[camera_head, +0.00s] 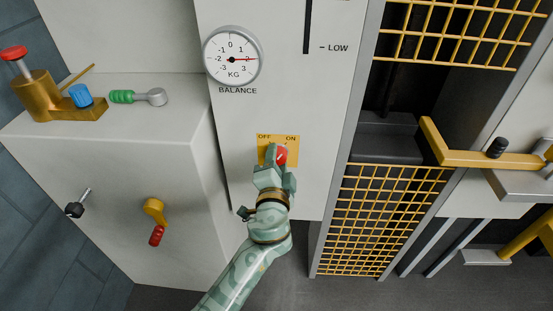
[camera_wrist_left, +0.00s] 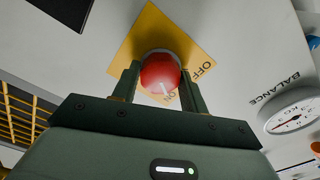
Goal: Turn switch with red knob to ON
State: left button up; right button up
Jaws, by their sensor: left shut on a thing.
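The switch has a red knob (camera_head: 281,155) on a yellow plate (camera_head: 292,141) marked OFF on the left and ON on the right, on the white panel. In the left wrist view, the red knob (camera_wrist_left: 160,72) sits between my fingers, with the yellow plate (camera_wrist_left: 150,32) behind it. A white mark on the knob points towards the ON lettering. My left gripper (camera_head: 276,160) is shut on the red knob, its fingers on both sides. In the head view it covers the lower part of the plate. My right gripper is not in view.
A round balance gauge (camera_head: 232,57) is on the panel above the switch. A grey cabinet (camera_head: 110,160) at the left carries a brass valve block (camera_head: 48,100) and handles. A yellow grid (camera_head: 385,215) and a yellow lever (camera_head: 470,157) are at the right.

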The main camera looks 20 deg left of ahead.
pick_arm(q)
jog(key=shift+m, duration=0.4)
jog(key=shift+f, duration=0.1)
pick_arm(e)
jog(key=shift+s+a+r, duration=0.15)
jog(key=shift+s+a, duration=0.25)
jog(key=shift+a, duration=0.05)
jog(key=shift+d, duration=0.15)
pick_arm(q)
jog(key=o, duration=1)
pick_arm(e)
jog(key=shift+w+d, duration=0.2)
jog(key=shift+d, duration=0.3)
